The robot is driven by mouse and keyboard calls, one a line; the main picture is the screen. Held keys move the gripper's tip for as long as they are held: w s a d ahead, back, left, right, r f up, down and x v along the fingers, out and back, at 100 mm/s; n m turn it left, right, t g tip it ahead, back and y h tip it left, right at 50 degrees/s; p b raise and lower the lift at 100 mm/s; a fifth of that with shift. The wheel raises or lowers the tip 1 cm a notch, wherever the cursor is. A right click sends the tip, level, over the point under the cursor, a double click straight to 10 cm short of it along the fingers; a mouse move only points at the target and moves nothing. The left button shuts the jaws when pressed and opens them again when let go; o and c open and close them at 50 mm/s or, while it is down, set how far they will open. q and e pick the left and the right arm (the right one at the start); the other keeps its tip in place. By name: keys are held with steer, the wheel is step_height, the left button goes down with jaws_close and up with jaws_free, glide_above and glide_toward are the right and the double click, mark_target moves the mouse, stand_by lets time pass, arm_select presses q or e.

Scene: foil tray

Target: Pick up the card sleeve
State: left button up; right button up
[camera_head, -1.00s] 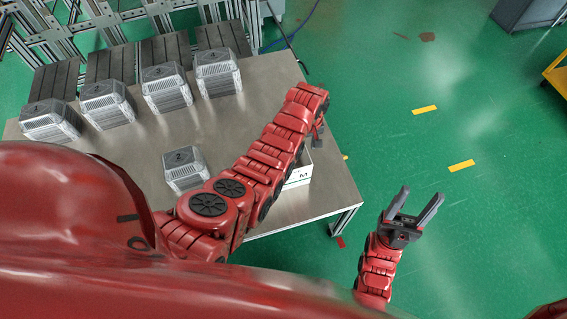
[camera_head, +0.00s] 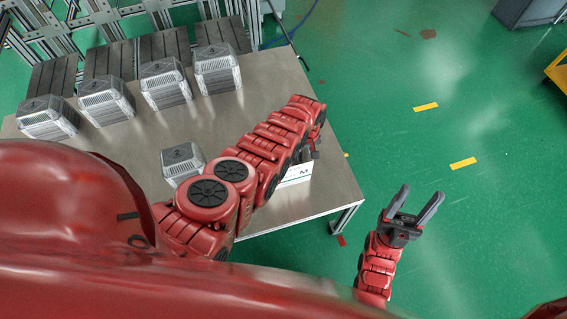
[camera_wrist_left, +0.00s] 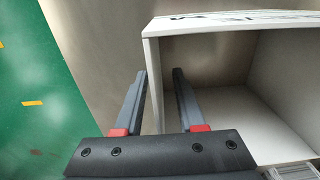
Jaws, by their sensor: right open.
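The card sleeve is a white, open-ended card box with a dark "M" (camera_head: 298,176), near the right end of the metal table in the head view, partly hidden by my left arm. In the left wrist view its open mouth and top edge (camera_wrist_left: 230,22) fill the upper right. My left gripper (camera_wrist_left: 160,74) is open, with one finger outside the sleeve's left wall and the other inside the mouth. A gap shows between the fingers. In the head view my left gripper is mostly hidden behind its arm. My right gripper (camera_head: 413,205) is open and empty over the floor.
The steel table (camera_head: 275,85) holds a single grey stack of trays (camera_head: 182,165) left of my arm and several more stacks (camera_head: 166,85) along its back. Dark slatted racks (camera_head: 108,60) stand behind.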

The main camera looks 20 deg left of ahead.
arm_select(q)
steer(key=shift+f, duration=0.2)
jaws_close()
steer(key=shift+w+r, duration=0.1)
stand_by(0.4)
